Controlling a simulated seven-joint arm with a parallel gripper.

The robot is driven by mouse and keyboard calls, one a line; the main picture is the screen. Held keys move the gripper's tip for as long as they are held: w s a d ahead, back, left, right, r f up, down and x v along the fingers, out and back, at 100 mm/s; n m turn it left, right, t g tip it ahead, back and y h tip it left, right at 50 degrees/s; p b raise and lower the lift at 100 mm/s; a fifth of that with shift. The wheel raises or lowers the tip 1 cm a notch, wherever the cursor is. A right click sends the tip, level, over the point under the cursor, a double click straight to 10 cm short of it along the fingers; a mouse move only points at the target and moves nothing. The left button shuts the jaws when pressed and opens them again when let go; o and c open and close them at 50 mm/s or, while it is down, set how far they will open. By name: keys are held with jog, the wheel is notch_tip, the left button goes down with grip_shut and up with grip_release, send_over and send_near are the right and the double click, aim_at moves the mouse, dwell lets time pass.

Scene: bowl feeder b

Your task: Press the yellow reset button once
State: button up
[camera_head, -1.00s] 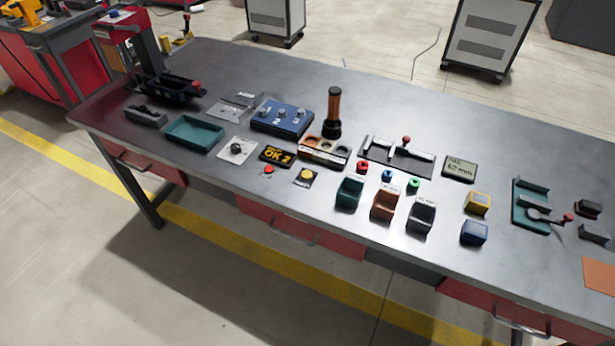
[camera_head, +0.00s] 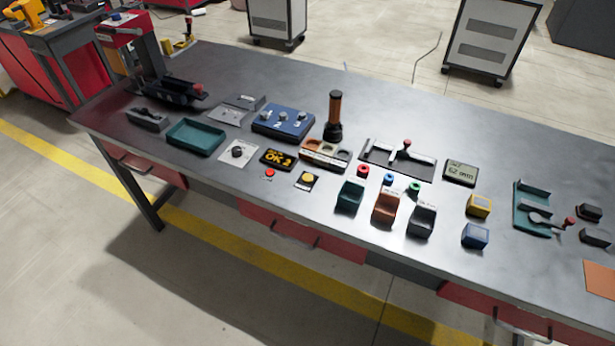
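Nothing covers the yellow button. My gripper is not in view.
Teal, brown and dark bins (camera_head: 386,208) stand right of the button. A sorting tray (camera_head: 325,153) and an upright orange-and-black cylinder (camera_head: 334,115) stand behind it. A blue numbered box (camera_head: 283,121) and a knob plate (camera_head: 238,153) lie to the left.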

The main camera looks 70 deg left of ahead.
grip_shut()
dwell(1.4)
